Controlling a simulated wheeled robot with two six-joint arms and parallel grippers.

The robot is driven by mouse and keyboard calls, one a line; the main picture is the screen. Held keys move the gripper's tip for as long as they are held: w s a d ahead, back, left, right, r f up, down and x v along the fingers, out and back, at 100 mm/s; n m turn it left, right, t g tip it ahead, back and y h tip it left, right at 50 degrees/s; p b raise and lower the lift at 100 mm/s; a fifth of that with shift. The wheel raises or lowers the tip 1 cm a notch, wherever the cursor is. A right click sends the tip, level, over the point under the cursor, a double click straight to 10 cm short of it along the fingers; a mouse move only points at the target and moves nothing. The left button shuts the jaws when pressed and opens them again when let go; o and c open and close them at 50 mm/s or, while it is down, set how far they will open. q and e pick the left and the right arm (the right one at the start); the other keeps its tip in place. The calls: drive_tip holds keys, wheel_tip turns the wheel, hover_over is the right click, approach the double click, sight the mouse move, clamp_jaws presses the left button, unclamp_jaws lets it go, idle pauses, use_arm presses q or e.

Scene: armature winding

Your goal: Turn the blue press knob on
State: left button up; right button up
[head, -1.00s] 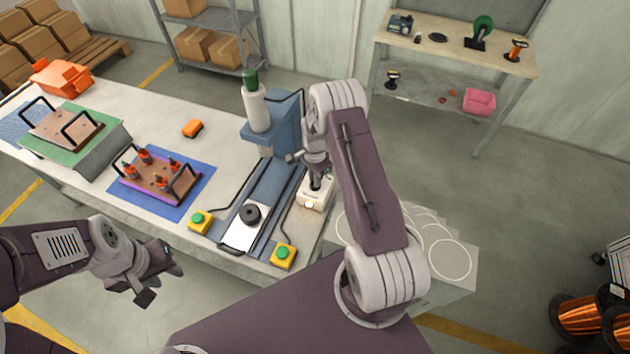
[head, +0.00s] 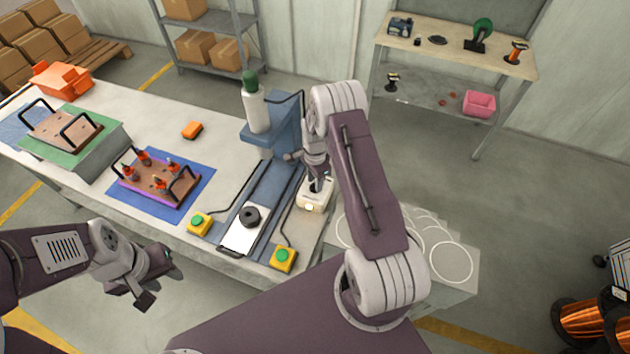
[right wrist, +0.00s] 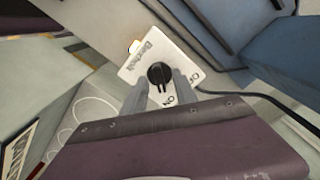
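The white control box (head: 316,199) stands at the table's right edge, in front of the blue press (head: 284,133). The right wrist view shows its black round knob (right wrist: 160,75) with a pale mark toward the bottom of the picture, near the ON lettering. The OFF lettering is to the right. A small lamp (right wrist: 134,47) on the box looks bright. My right gripper (right wrist: 159,79) has one finger on each side of the knob; I cannot tell whether they touch it. My left gripper (head: 160,279) is open and empty in front of the table.
Two yellow boxes with green buttons (head: 199,223) (head: 283,259) flank a slide with a black ring (head: 250,217). A blue mat (head: 195,197) and a green mat (head: 108,146) carry fixtures. An orange block (head: 191,130) lies behind. A cable (right wrist: 268,97) leaves the box.

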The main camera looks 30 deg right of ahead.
wheel_tip(320, 180, up, 9)
drive_tip(key=b, duration=0.2)
idle(0.4)
idle(0.3)
